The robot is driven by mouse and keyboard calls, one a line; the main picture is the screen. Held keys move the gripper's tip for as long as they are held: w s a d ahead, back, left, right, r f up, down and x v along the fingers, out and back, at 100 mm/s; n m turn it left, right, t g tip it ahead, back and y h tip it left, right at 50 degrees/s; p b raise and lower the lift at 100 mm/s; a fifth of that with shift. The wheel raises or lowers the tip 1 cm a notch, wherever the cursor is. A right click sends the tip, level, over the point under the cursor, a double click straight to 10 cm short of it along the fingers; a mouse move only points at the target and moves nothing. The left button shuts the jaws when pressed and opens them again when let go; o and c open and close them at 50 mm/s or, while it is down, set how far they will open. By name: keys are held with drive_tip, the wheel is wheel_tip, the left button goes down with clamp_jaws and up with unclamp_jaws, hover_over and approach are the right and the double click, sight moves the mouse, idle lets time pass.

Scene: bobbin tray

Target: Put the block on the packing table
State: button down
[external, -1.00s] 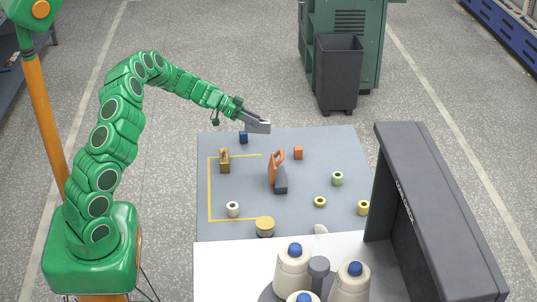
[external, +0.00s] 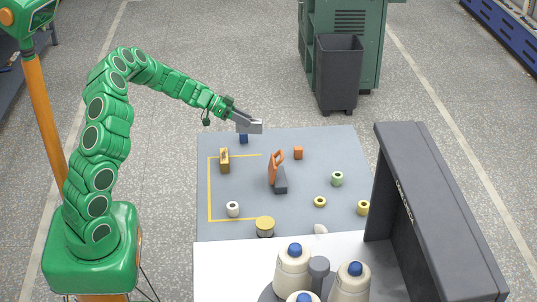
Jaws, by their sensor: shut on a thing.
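My gripper (external: 250,127) is over the far left edge of the blue-grey table (external: 330,215). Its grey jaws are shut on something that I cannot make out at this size. A dark blue block (external: 243,140) stands on the table just below the jaws, its top partly covered by them. A small orange block (external: 298,153) stands to the right of my gripper. I cannot tell which surface is the packing table.
An orange-handled tool on a dark base (external: 280,185) stands mid-table. A brass-coloured item (external: 224,161), a white bobbin (external: 233,209), a yellow round tin (external: 265,226) and green (external: 337,179) and yellow rings (external: 320,202) surround it. A dark tall frame (external: 440,210) borders the right.

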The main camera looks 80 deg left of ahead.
wheel_tip(320, 180, up, 11)
drive_tip(key=w+d+f+m+g+h, duration=0.1)
drive_tip(key=w+d+m+g+h, duration=0.2)
drive_tip(key=d, duration=1.2)
drive_tip(key=w+d+m+g+h, duration=0.1)
drive_tip(key=w+d+m+h, duration=0.2)
drive_tip(key=d, duration=1.2)
drive_tip(key=s+d+m+g+h, duration=0.1)
drive_tip(key=s+d+m+g, duration=0.3)
drive_tip(key=d, duration=0.6)
drive_tip(key=s+d+m+g+h, duration=0.1)
drive_tip(key=s+d+m+g, duration=0.15)
drive_tip(key=s+d, duration=0.45)
drive_tip(key=s+d+m+g+h, duration=0.1)
drive_tip(key=s+d+m+g, duration=0.2)
drive_tip(key=d, duration=0.9)
drive_tip(key=shift+m+t, duration=0.35)
drive_tip(key=shift+t, duration=0.1)
drive_tip(key=shift+w+f, duration=0.2)
drive_tip(key=shift+f, duration=1.9)
drive_tip(key=shift+f, duration=3.95)
